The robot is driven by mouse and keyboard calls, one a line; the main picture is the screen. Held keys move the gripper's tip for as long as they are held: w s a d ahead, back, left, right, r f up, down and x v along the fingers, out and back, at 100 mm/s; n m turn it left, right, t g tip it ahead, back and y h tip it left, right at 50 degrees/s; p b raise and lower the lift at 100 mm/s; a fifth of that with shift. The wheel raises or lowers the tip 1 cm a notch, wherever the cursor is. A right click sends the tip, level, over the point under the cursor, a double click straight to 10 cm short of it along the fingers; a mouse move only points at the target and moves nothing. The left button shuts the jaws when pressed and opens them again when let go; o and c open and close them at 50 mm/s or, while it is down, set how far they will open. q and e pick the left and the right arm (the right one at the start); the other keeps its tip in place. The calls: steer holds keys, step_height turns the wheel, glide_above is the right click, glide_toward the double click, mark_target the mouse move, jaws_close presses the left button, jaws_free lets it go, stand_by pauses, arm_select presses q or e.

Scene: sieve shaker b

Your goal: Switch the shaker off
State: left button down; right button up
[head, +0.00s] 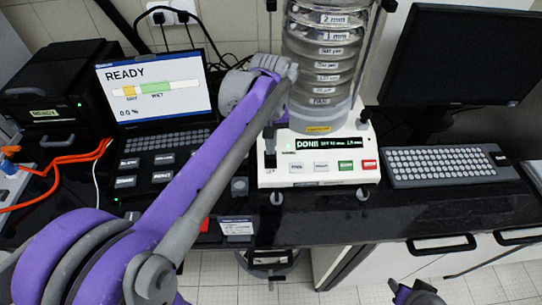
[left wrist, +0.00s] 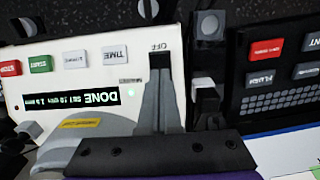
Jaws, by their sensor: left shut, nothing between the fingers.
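The shaker (head: 315,182) is a white box under a stack of clear sieves (head: 326,60). Its display (head: 333,143) reads DONE with a set time. Its dark switch (left wrist: 160,61) shows in the left wrist view beside the label OFF, at the left end of the front panel in the head view. My left gripper (left wrist: 160,75) is shut and empty, with its tips at the switch; whether they touch is unclear. It also shows in the head view (head: 270,138), above the panel's left end. My right gripper (head: 416,292) is low at the right, clear of the shaker.
A laptop (head: 155,85) reading READY stands left of the shaker. A keyboard (head: 441,165) and a dark monitor (head: 450,55) stand to its right. Orange cables (head: 60,160) lie at the far left. The dark counter in front of the shaker is mostly clear.

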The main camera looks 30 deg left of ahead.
mark_target(271, 161)
arm_select(q)
steer(key=shift+f+b, duration=0.9)
steer(key=shift+f, duration=0.85)
arm_select(e)
steer(key=shift+s+f, duration=0.2)
steer(key=shift+f, duration=0.4)
steer(key=shift+s+f, duration=0.2)
steer(key=shift+f, duration=0.4)
arm_select(q)
step_height(271, 161, up, 7)
steer(key=p, duration=0.4)
arm_select(e)
steer(key=r, duration=0.1)
steer(key=w+r, duration=0.1)
steer(key=r, duration=0.1)
steer(key=w+r, duration=0.1)
steer(key=r, duration=0.1)
steer(key=shift+w+r, duration=0.1)
steer(key=shift+r, duration=0.15)
